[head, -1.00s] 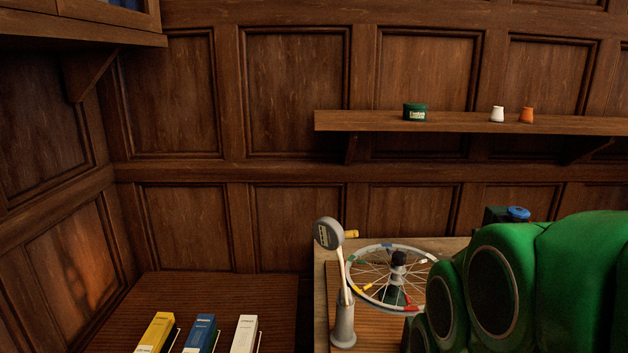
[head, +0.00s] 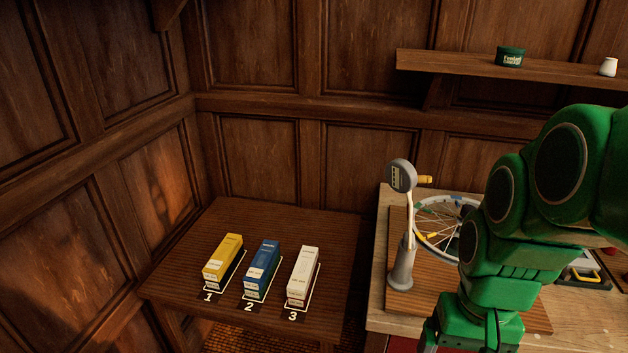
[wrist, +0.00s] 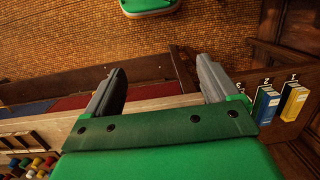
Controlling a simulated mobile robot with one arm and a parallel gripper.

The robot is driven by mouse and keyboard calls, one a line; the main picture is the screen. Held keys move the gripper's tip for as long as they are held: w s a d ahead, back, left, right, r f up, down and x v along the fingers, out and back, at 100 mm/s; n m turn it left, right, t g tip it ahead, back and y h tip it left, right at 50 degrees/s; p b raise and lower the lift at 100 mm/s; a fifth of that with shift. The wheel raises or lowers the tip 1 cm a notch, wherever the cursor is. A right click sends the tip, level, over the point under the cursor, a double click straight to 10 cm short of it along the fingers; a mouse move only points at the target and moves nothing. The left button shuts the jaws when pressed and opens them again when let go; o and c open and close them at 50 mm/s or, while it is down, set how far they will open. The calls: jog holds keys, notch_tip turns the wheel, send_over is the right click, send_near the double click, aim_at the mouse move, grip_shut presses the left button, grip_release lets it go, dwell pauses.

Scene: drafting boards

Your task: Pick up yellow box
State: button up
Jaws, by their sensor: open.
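The yellow box (head: 222,258) stands on a dark wooden table (head: 232,215) in the corner, at the spot marked 1, left of a blue box and a white box. It also shows at the right edge of the wrist view (wrist: 295,102). My gripper (wrist: 160,84) is open, with nothing between its two grey fingers. It is well apart from the yellow box, which lies to the right of the fingers in the wrist view. In the head view my green arm stands at the right, and the fingers are not seen there.
The blue box (head: 262,268) stands at mark 2 and the white box (head: 303,275) at mark 3. To the right, a workbench (head: 377,318) holds a grey stand with a round gauge (head: 402,178) and a spoked wheel (head: 437,230). The back of the dark table is bare.

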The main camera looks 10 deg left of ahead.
jog(key=w+a+f+t+h, duration=0.1)
jog(key=w+a, duration=0.4)
jog(key=w, duration=0.5)
jog(key=w+a, duration=0.5)
jog(key=w, duration=0.5)
jog(key=w+a+f+t+h, duration=0.1)
jog(key=w+a, duration=0.4)
jog(key=w, duration=0.5)
jog(key=t+y, duration=0.2)
jog(key=t, duration=0.2)
send_over(223, 252)
jog(key=s, duration=0.3)
jog(key=f, duration=2.3)
jog(key=shift+s, duration=0.2)
jog(key=shift+a+f, duration=0.2)
jog(key=shift+f, duration=0.1)
jog(key=shift+w+d+x, duration=0.15)
jog(key=shift+x, duration=1.7)
jog(key=shift+w+d+x, duration=0.15)
jog(key=shift+x, duration=1.7)
jog(key=shift+r, duration=0.2)
